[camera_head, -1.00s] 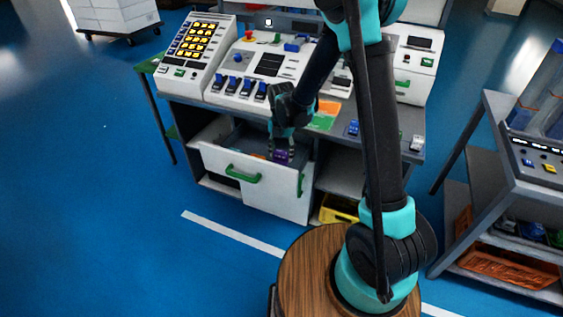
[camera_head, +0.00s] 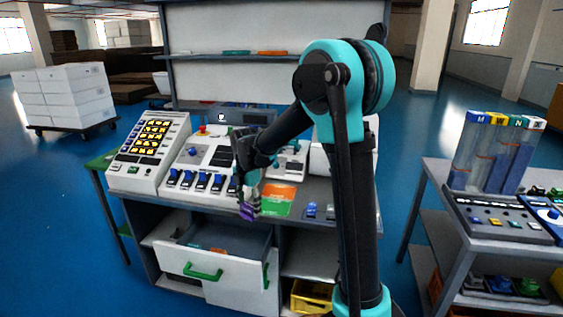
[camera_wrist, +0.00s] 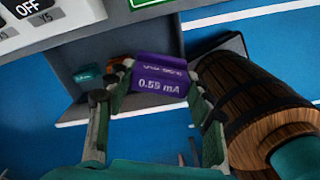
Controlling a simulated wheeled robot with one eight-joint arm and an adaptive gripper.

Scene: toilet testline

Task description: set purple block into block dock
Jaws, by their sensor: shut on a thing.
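The purple block (camera_wrist: 160,76) is held between the two fingers of my gripper (camera_head: 248,203). In the head view the purple block (camera_head: 247,213) hangs at the fingertips, in front of the console bench's front edge and above the open drawer. I cannot tell for sure which part of the bench is the block dock.
The white drawer (camera_head: 212,275) with a green handle stands open. Teal (camera_wrist: 88,73) and orange (camera_wrist: 117,63) blocks lie inside. An orange and green card (camera_head: 280,199) and a blue piece (camera_head: 311,210) lie on the bench. A side table (camera_head: 478,205) stands at right.

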